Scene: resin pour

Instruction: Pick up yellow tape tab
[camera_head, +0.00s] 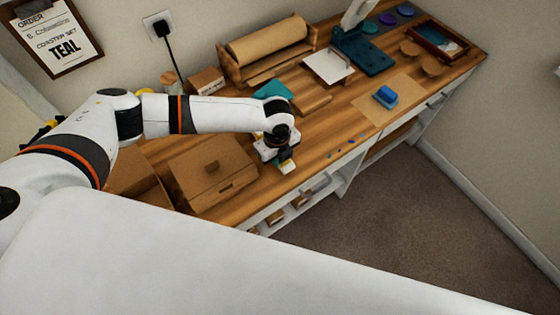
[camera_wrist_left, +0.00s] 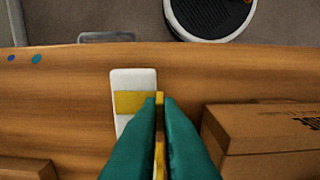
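A white block (camera_wrist_left: 134,79) with a yellow tape band (camera_wrist_left: 130,102) across it lies on the wooden bench in the left wrist view. Its white end also shows in the head view (camera_head: 288,167). My left gripper (camera_wrist_left: 160,100) points down beside the block's right edge. Its green fingers are nearly together, with a small yellow tape tab (camera_wrist_left: 160,96) showing between the fingertips. The fingers look shut on the tab, and they hide part of the block. My right gripper is in neither view.
A cardboard box (camera_head: 212,172) stands close to the left gripper, and it also shows in the left wrist view (camera_wrist_left: 265,137). A blue block (camera_head: 386,97) sits on a tan sheet further right. Small coloured dots lie near the bench's front edge.

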